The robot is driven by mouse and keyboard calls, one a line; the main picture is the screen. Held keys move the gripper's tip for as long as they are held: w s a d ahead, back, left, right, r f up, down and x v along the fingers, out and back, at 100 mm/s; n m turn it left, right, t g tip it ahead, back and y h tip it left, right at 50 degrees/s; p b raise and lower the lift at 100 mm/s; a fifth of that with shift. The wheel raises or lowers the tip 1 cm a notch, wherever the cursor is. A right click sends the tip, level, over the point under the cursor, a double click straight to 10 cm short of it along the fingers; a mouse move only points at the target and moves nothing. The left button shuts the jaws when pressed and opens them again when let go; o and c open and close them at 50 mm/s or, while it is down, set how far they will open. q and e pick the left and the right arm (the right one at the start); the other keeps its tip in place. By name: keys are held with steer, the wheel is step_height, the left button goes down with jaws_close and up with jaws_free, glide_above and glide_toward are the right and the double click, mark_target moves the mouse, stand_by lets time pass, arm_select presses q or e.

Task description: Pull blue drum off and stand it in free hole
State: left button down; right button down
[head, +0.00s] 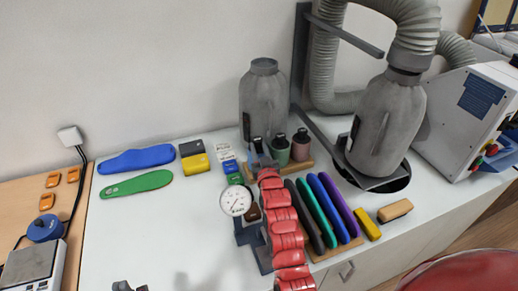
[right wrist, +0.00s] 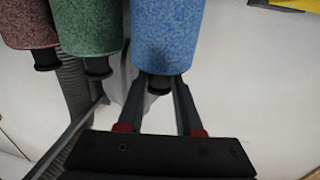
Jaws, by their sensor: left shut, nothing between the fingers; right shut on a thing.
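The blue drum (right wrist: 168,35) fills the top middle of the right wrist view, with a dark stem at its near end. My right gripper (right wrist: 158,82) is shut on this stem, one finger on each side. In the head view the blue drum (head: 258,147) is partly hidden behind my right arm. A green drum (right wrist: 88,25) and a reddish drum (right wrist: 26,22) stand beside it. In the head view the green drum (head: 280,151) and reddish drum (head: 301,146) stand at a wooden block (head: 302,167). I cannot make out a free hole. My left gripper (head: 130,287) is shut and empty at the bottom edge.
A round gauge (head: 236,201) stands left of my right arm. Coloured insoles (head: 325,210) stand in a rack to the right. The white table's left middle is clear.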

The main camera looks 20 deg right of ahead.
steer(key=shift+f+b, duration=0.35)
steer(key=shift+b, duration=0.1)
stand_by(0.3)
stand_by(0.3)
steer(key=c, duration=0.5)
jaws_free()
steer(key=shift+o, duration=0.2)
steer(key=shift+o, duration=1.1)
steer(key=shift+r, duration=0.2)
steer(key=shift+s+r+p, duration=0.2)
steer(key=shift+r, duration=1.25)
steer(key=shift+s+r+p, duration=0.15)
steer(key=shift+s+r, duration=0.05)
steer(key=shift+r, duration=1.2)
